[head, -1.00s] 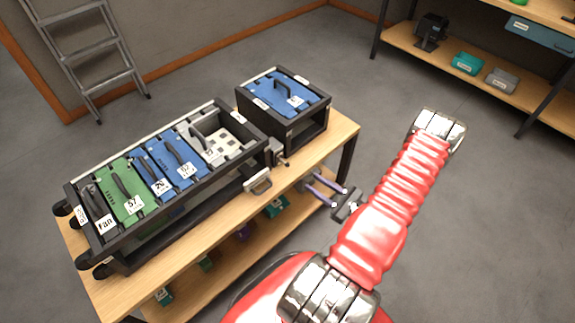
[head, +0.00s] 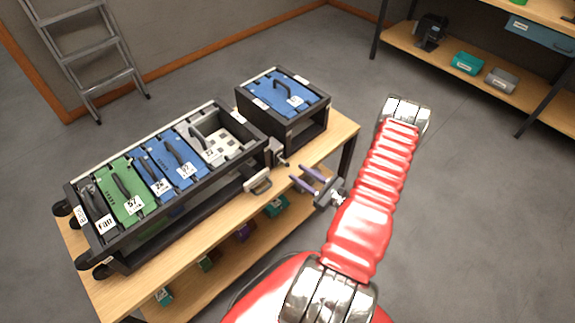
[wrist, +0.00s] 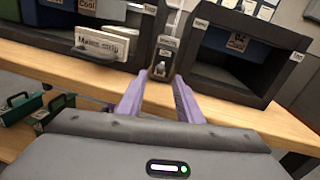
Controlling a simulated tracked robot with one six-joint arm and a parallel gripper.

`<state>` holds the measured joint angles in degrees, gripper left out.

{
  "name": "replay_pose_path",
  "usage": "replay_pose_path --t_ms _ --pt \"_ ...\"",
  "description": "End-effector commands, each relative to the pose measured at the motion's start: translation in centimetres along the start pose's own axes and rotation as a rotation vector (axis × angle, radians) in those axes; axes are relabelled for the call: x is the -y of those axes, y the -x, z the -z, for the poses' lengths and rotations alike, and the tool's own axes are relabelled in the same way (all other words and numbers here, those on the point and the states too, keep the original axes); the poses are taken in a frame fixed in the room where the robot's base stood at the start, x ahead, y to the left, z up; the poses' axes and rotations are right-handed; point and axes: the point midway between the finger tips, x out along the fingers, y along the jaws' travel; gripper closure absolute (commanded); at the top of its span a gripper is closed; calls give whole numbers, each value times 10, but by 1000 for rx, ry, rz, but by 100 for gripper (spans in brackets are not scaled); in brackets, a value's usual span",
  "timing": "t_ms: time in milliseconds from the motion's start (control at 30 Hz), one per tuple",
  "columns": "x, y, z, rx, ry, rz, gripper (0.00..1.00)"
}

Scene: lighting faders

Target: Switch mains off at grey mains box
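The switch position is too small to tell. My gripper (head: 299,174) is open and empty, in front of and a little below the mains box in the head view. In the wrist view its two purple fingers (wrist: 158,82) stand apart, on either side of the switch, seemingly short of it.
The long rack (head: 190,215) holds blue, green and grey modules. The smaller case (head: 308,130) stands on the right. Several bins lie on the lower shelf. Floor is clear at right.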

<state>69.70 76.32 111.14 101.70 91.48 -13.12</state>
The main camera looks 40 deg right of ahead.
Motion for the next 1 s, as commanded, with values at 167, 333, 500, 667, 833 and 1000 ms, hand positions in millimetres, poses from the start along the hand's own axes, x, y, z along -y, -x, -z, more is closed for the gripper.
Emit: replay_pose_path --t_ms 167,333,500,667,833,1000 --pt "-1 -23 0 1 0 -4 67" --pt "-1 -45 0 2 1 -4 67" --pt "-1 -61 0 1 0 -3 67" --pt "0 -68 0 1 0 -1 67" --pt "0 -68 0 1 0 -1 67" --pt "0 -68 0 1 0 -1 73"
